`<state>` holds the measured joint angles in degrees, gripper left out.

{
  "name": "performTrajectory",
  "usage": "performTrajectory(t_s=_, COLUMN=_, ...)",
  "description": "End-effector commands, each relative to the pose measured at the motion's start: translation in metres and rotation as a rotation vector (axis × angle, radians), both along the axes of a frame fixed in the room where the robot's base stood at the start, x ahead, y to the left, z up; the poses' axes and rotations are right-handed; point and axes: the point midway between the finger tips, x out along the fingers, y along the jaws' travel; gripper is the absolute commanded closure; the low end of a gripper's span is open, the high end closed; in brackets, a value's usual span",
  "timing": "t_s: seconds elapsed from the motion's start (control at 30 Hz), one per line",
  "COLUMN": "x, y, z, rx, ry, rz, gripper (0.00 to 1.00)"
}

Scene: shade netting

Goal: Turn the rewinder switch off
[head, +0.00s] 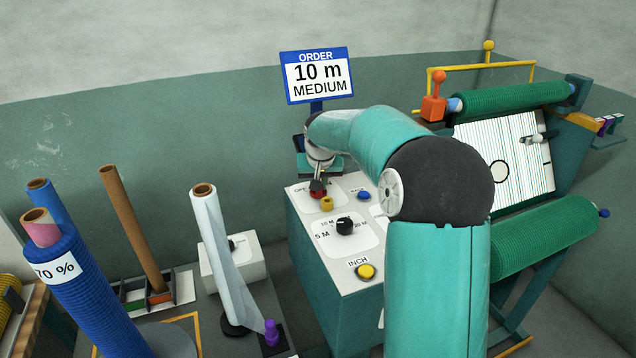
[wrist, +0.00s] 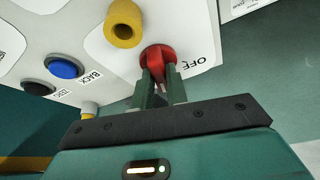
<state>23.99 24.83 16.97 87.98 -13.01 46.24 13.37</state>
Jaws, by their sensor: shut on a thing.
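The rewinder's control box (head: 350,292) has a white sloped panel with several controls. The red switch knob (head: 318,192) is near the panel's top left, by a label that reads OFF in the wrist view. My gripper (head: 318,184) reaches down onto it from above. In the wrist view, the green fingers of my gripper (wrist: 160,88) are shut on the red knob (wrist: 158,58). The fingers hide part of the knob, and its exact turn position is hard to tell.
A yellow ring-shaped part (wrist: 124,24) sits close to the red knob. A blue BACK button (wrist: 64,67), a black dial (head: 345,226) and a yellow INCH button (head: 366,271) are on the panel. An order sign (head: 318,76) stands behind; green net rolls (head: 540,240) are right.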

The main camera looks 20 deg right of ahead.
Motion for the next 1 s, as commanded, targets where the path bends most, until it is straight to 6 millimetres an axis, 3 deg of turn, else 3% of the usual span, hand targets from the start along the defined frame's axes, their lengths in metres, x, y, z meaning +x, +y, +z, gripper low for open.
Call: performTrajectory(t_s=1.0, x=0.0014, y=-0.0058, z=0.0009, rx=0.000, ry=-0.002, rz=0.918, gripper=1.00)
